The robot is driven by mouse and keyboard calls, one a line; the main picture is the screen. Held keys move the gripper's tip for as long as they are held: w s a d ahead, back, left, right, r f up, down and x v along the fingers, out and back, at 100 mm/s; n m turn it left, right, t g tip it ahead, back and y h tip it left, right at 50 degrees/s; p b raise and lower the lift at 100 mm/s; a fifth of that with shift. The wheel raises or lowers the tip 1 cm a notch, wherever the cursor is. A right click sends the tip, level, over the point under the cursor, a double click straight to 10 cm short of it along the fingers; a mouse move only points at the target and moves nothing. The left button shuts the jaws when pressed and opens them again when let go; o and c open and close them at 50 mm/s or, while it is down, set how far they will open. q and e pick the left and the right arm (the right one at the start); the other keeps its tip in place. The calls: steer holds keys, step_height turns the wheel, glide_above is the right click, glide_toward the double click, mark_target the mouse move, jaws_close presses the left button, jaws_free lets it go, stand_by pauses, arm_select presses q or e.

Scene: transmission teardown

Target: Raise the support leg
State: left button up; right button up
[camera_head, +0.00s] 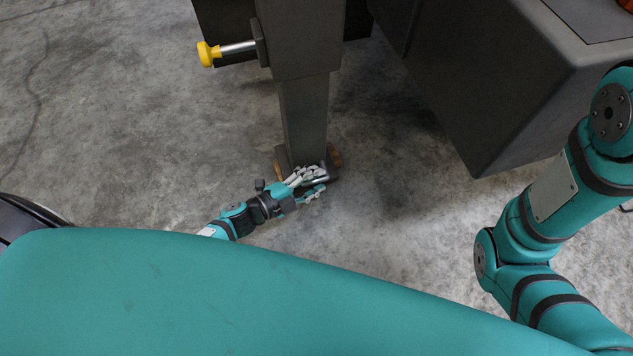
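The support leg (306,118) is a dark grey square post that comes down out of a wider sleeve (303,38). Its lower end is close to the concrete floor, with brown pieces on either side of the foot. A yellow-knobbed pin (207,54) sticks out to the left of the sleeve. My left gripper (322,181) is at the foot of the leg, on its near side. Its light fingers are apart, with a small metal part between them. I cannot tell whether they grip it. My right gripper is out of view.
A large dark box-shaped body (490,90) stands to the right of the leg. My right arm is bent at the right edge, and my teal body fills the bottom. The concrete floor (130,130) is clear to the left of the leg.

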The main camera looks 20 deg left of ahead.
arm_select(q)
steer(key=shift+w+d+f, duration=0.1)
steer(key=shift+w+d, duration=0.15)
steer(key=shift+w, duration=0.05)
steer(key=shift+c, duration=0.4)
jaws_close()
